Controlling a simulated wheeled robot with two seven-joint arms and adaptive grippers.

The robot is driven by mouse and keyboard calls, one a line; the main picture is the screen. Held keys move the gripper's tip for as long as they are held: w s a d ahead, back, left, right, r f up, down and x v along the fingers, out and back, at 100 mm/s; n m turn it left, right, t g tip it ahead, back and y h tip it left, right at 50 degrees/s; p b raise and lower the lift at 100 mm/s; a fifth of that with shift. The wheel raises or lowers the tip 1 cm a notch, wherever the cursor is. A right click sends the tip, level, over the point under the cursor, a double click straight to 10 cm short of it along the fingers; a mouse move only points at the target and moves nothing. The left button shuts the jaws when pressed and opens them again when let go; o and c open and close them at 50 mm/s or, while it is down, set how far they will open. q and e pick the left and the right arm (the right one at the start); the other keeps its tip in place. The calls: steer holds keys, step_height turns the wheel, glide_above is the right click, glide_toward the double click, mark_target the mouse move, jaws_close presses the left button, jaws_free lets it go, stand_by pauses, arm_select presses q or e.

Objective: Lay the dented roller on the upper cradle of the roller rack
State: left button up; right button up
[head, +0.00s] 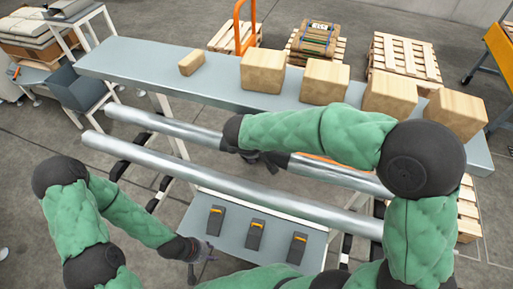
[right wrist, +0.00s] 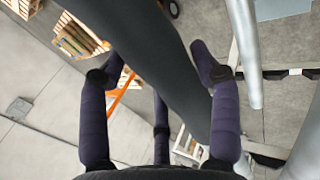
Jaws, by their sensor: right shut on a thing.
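Two long silver rollers slant across the head view: a farther one (head: 165,127) and a nearer one (head: 230,181). White posts and dark arms of the roller rack (head: 120,170) show below them. My right gripper (head: 265,160) is at the middle of the farther roller, partly behind my arm. In the right wrist view its fingers (right wrist: 160,75) straddle a long dark-shaded bar (right wrist: 150,50), which looks like this roller. No dent can be made out. My left gripper (head: 198,257) is empty with fingers apart, below the nearer roller, left of the grey shelf.
A grey conveyor table (head: 150,65) runs behind the rollers with several cardboard boxes (head: 325,82) on it. A low grey shelf (head: 230,255) holds three black items with orange marks. Pallets (head: 405,58) and an orange hand truck (head: 237,25) stand beyond.

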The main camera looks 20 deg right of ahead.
steer(key=shift+a+r, duration=0.1)
steer(key=o, duration=1.8)
steer(key=shift+c, duration=0.2)
steer(key=shift+s+f, duration=0.15)
steer(key=shift+f, duration=0.05)
steer(key=v, duration=1.2)
steer(key=shift+r, duration=0.1)
